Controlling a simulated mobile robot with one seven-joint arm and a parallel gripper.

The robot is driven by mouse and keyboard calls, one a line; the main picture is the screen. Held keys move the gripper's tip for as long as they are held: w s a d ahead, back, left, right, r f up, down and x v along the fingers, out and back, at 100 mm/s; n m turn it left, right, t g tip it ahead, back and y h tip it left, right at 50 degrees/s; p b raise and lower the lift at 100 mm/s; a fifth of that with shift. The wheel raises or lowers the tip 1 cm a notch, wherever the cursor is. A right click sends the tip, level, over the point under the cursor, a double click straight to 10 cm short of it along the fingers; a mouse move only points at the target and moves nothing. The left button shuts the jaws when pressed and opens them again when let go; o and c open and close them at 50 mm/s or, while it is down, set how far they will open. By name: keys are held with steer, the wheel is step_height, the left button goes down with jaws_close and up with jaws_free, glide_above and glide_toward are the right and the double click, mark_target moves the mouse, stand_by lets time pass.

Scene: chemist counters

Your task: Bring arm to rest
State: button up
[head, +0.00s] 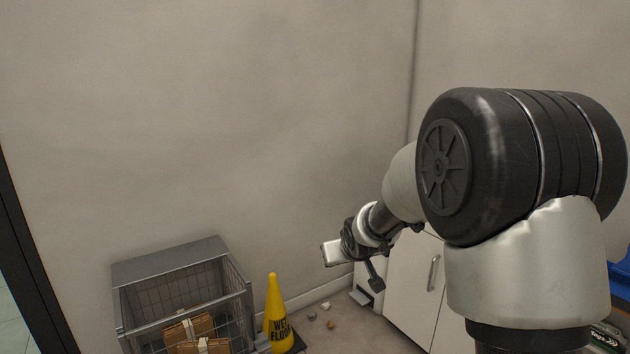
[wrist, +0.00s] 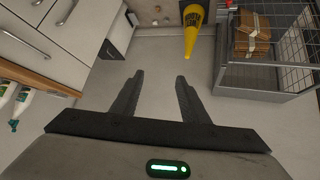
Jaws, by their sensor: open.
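My arm reaches out from the right side of the head view toward the corner of the room. My gripper (wrist: 160,88) shows in the wrist view with its two dark fingers spread apart and nothing between them. In the head view the gripper (head: 371,283) is small and partly turned away, in front of white cabinets.
A wire cage cart (head: 185,290) holding brown packages (head: 192,330) stands lower left. Beside it is a yellow wet-floor cone (head: 275,315). White cabinets (head: 415,285) line the right wall.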

steer(key=s+d+r+m+g+h, duration=0.1)
steer(key=s+d+r, duration=0.3)
steer(key=s, duration=0.5)
steer(key=s+d+r+m+g, duration=0.1)
steer(key=s+d+r, duration=0.1)
steer(key=s+r, duration=0.65)
steer(key=s+f+m+g, duration=0.1)
steer(key=s+f, duration=0.1)
steer(key=s, duration=1.7)
step_height(320, 180, up, 28)
steer(key=p, duration=2.8)
steer(key=shift+s+d+g, duration=0.25)
steer(key=shift+d+g, duration=0.05)
steer(key=shift+d, duration=0.15)
steer(key=shift+a, duration=0.1)
